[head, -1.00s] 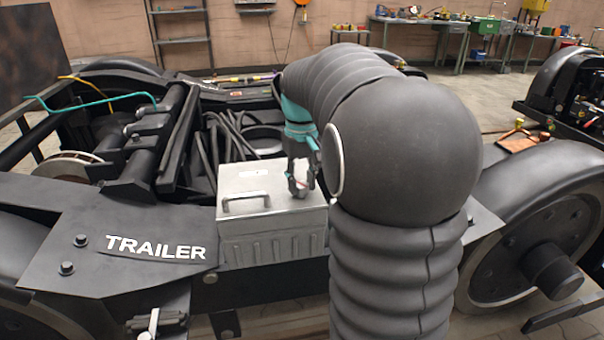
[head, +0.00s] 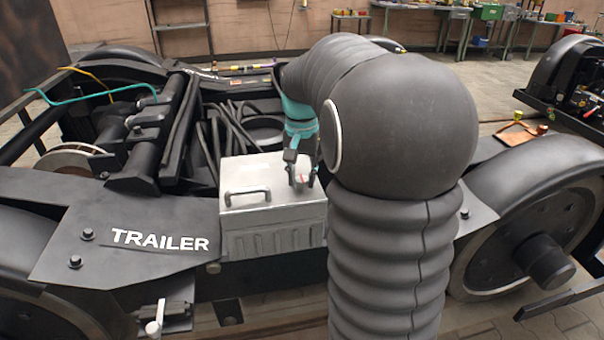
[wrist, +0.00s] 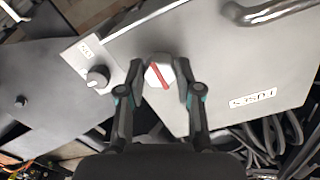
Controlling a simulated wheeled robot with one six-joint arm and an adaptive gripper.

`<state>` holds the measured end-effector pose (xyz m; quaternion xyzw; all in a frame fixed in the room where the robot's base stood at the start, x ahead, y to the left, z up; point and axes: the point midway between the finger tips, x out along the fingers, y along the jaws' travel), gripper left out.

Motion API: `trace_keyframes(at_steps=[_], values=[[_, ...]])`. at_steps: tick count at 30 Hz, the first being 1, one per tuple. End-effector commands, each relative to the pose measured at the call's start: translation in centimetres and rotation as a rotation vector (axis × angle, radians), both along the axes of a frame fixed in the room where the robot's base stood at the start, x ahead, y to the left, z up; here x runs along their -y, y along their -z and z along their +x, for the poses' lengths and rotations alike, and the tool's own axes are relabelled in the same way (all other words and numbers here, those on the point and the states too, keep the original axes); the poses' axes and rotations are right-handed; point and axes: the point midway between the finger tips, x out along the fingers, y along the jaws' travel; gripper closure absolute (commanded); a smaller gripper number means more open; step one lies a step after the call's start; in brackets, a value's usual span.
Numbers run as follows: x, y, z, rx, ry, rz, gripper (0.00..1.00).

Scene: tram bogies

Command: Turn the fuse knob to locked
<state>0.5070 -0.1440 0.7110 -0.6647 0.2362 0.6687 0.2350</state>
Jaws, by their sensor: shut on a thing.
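The fuse knob (wrist: 158,71) is pale with a red line across its face, and sits on the lid of the silver fuse box (wrist: 225,60). The red line is tilted in the wrist view. My gripper (wrist: 160,75) is shut on the knob, with one finger on each side. In the head view my gripper (head: 300,178) is at the right part of the box lid (head: 255,175), and its fingers mostly hide the knob. The lid's label (wrist: 253,98) reads FUSES, upside down in the wrist view. No lock mark is legible.
A metal handle (head: 247,196) stands up from the lid. Dark hoses (head: 228,130) lie behind the box. My arm hides the area right of it.

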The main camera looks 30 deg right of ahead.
Motion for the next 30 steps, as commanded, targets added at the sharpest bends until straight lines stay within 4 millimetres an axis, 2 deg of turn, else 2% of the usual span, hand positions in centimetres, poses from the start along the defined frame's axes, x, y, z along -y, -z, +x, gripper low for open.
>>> trace_keyframes(at_steps=[13,14,16,26,30], values=[[0.0,0.1,0.0,-0.002,0.01,0.001,1.0],[0.0,0.1,0.0,-0.002,0.01,0.001,0.58],[0.0,0.1,0.0,-0.001,0.009,0.001,0.41],[0.0,-0.1,0.0,0.0,0.008,0.0,0.4],[0.0,-1.2,0.1,0.001,0.008,-0.001,0.4]])
